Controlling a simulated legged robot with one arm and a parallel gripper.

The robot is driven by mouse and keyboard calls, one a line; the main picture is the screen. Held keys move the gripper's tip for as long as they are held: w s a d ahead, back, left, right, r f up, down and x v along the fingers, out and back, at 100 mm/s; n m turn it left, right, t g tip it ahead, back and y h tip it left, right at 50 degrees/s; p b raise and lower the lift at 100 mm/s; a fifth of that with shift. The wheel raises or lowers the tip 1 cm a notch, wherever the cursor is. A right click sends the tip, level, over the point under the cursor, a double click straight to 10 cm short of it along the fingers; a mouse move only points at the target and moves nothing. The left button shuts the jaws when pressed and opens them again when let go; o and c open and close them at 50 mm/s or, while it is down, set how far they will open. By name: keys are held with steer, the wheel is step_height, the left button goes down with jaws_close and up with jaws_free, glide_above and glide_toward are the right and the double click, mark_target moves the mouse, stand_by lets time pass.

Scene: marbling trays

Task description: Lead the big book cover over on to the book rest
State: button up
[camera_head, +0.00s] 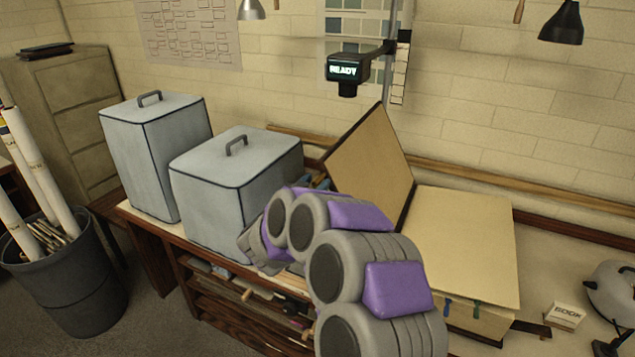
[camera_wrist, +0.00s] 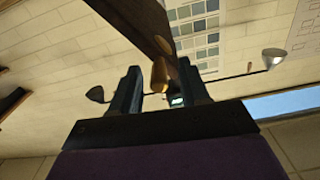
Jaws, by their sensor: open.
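The big book lies open on the bench, with its tan page block (camera_head: 465,245) flat at the right. Its big cover (camera_head: 370,155) stands raised and tilted towards the left, dark along its edge. My gripper (camera_wrist: 160,85) shows in the wrist view with its two dark fingers apart. A rounded wooden piece shows between them, but I cannot tell how near it is. In the head view my arm hides most of the gripper, close to the cover's lower left side. I cannot make out the book rest; my arm covers the bench left of the book.
Two grey lidded boxes (camera_head: 155,150) (camera_head: 235,190) stand on the left of the bench. A screen reading READY (camera_head: 347,70) hangs above the cover. A BOOK card (camera_head: 565,315) and a grey lamp (camera_head: 610,290) are at the right. A bin of rolls (camera_head: 65,290) stands on the floor.

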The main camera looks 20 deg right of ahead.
steer(key=shift+x, duration=0.9)
jaws_close()
